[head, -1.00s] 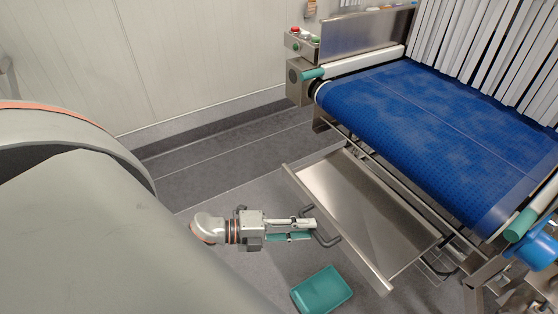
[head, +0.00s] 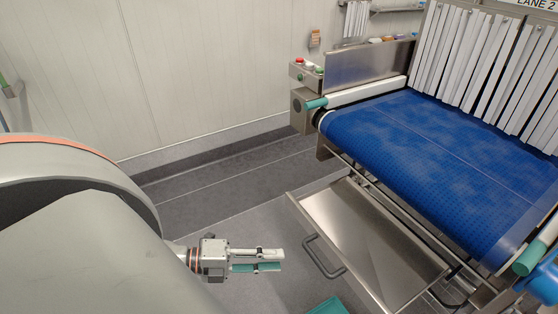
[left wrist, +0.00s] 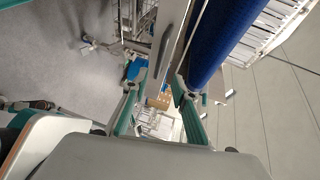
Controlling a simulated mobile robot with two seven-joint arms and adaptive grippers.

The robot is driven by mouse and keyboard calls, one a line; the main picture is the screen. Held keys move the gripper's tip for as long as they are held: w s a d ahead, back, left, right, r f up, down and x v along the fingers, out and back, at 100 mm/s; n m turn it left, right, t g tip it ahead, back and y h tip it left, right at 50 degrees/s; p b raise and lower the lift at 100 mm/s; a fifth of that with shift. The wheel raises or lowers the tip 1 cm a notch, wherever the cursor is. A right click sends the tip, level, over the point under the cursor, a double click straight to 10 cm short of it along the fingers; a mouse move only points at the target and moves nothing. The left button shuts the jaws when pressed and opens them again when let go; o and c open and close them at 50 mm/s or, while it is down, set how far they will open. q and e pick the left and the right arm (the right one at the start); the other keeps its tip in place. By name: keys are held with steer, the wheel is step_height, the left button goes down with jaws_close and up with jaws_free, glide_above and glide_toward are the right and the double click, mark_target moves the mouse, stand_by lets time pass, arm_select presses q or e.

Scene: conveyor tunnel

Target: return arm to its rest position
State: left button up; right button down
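My left gripper (head: 281,260) shows low in the middle of the head view, pointing right, with its fingers apart and nothing between them. In the left wrist view the two fingers (left wrist: 158,85) also stand apart with a clear gap. It is left of the dark handle (head: 324,258) of a steel drawer tray (head: 375,235) and apart from it. The tray sticks out below the blue belt and looks empty. My right gripper is not in view.
The blue conveyor belt (head: 430,160) fills the right side, with pale strip curtains (head: 480,75) behind it. A control box with buttons (head: 307,72) stands at its far left corner. A teal tub (head: 328,306) is cut off at the bottom edge. Grey floor (head: 225,195) lies clear to the left.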

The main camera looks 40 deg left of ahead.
arm_select(q)
steer(key=w+d+f+n+t+y, duration=0.1)
steer(key=w+f+n+y, duration=0.2)
steer(key=n, duration=0.4)
steer(key=f+n+t+y, duration=0.1)
steer(key=f+n+y, duration=0.3)
steer(key=n, duration=0.3)
steer(key=s+d+f+n+g+y, duration=0.1)
steer(key=s+d+f+n+g, duration=0.1)
steer(key=d+f+n, duration=0.5)
steer(key=shift+s+d+g, duration=0.4)
steer(key=shift+d+g, duration=0.1)
steer(key=shift+d, duration=0.2)
steer(key=shift+f, duration=0.1)
stand_by(0.4)
